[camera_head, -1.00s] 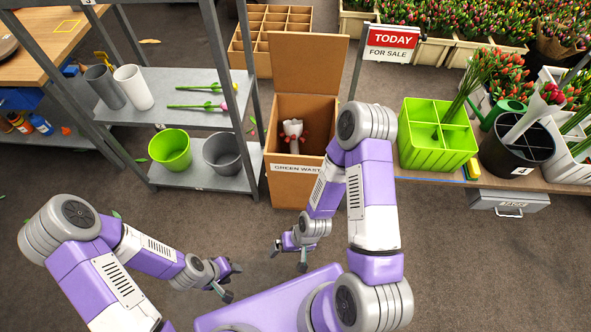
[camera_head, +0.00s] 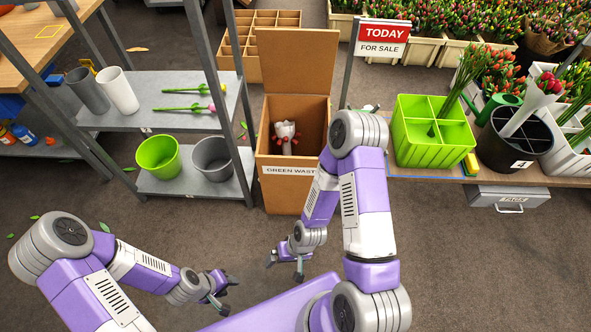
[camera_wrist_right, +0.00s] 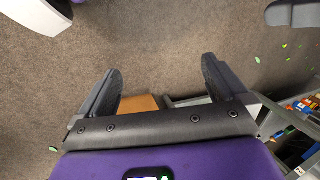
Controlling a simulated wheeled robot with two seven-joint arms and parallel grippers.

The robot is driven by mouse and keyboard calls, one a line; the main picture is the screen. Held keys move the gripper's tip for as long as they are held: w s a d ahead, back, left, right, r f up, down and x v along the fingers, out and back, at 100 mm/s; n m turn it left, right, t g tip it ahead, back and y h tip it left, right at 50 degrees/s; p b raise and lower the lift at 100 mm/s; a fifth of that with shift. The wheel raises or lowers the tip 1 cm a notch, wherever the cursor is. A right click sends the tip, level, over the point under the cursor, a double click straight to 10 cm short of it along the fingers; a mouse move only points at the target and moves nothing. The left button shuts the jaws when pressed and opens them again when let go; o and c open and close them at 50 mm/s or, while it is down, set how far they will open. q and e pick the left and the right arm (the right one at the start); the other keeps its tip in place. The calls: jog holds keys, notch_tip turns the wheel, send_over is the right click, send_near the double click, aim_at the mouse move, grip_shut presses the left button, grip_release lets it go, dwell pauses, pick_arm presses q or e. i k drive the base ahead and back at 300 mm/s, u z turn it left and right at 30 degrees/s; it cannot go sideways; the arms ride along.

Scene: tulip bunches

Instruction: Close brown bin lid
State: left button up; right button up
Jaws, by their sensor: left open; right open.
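The brown bin (camera_head: 290,187) stands upright ahead of me, marked GREEN WASTE. Its lid (camera_head: 297,61) is raised upright at the back, so the bin is open. A white-wrapped bunch with red flowers (camera_head: 285,132) is inside it. My right gripper (camera_head: 285,268) is open and empty, in front of and below the bin, apart from it. It also shows in the right wrist view (camera_wrist_right: 162,88), with its fingers spread and a brown patch between them. My left gripper (camera_head: 226,293) is open and empty, low and left of the bin.
A grey shelf (camera_head: 190,185) left of the bin holds a green pot (camera_head: 159,156), a grey pot and tulips. Right of the bin, a table carries a green divided crate (camera_head: 410,158) and a black bucket (camera_head: 505,150). Bare floor lies before the bin.

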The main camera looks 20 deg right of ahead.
aim_at(293, 61)
jog(key=z, duration=1.25)
jog(key=i, duration=0.8)
jog(key=u, duration=0.35)
